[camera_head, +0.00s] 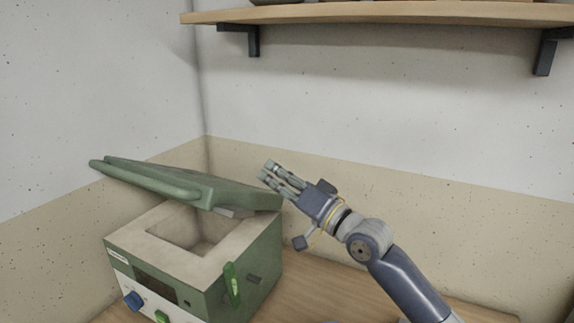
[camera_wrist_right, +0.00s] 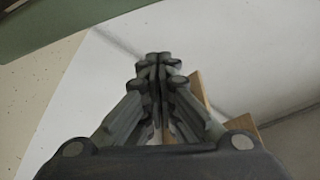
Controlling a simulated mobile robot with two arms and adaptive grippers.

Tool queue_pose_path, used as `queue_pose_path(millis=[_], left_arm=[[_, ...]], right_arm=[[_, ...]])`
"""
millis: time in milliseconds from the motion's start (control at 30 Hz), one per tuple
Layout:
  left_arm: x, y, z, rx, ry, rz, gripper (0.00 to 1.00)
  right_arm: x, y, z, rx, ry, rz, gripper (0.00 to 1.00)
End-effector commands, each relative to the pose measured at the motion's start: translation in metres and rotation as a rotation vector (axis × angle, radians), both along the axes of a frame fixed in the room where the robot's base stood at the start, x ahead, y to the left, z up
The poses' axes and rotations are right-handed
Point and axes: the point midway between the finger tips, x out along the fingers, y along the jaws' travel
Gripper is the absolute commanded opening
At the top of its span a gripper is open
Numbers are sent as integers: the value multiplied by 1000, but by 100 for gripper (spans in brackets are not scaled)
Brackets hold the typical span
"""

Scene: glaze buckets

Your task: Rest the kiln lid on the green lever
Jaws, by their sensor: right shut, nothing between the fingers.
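The green kiln (camera_head: 195,255) stands on the wooden table with its square chamber showing. Its green lid (camera_head: 185,182) is raised and tilted above the chamber, its handle side toward the left. The green lever (camera_head: 232,284) stands upright on the kiln's right side, below the lid. My right gripper (camera_head: 268,171) is shut and empty, just right of and slightly above the lid's right end. Whether it touches the lid cannot be told. The right wrist view shows the closed fingers (camera_wrist_right: 160,62), with a green edge, likely the lid (camera_wrist_right: 50,28), at upper left. My left gripper is not in view.
A wooden shelf (camera_head: 390,13) on dark brackets hangs on the back wall, above my arm. The kiln front has a blue knob (camera_head: 133,301) and a green knob (camera_head: 161,316). The wooden table (camera_head: 325,287) looks clear to the right of the kiln.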

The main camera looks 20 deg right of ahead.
Motion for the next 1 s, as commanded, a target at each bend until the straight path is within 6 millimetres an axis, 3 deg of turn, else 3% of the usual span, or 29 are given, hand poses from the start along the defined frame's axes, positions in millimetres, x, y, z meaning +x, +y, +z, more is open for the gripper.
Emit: queue_pose_path(millis=[33,400,700,1000], left_arm=[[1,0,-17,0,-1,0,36],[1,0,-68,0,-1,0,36],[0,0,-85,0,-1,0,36],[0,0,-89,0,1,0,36]], right_arm=[[-7,8,-19,-37,-29,2,0],[-40,44,-79,-271,-236,0,0],[-51,57,-109,-325,-289,0,0],[-54,60,-119,-325,-289,-2,0]])
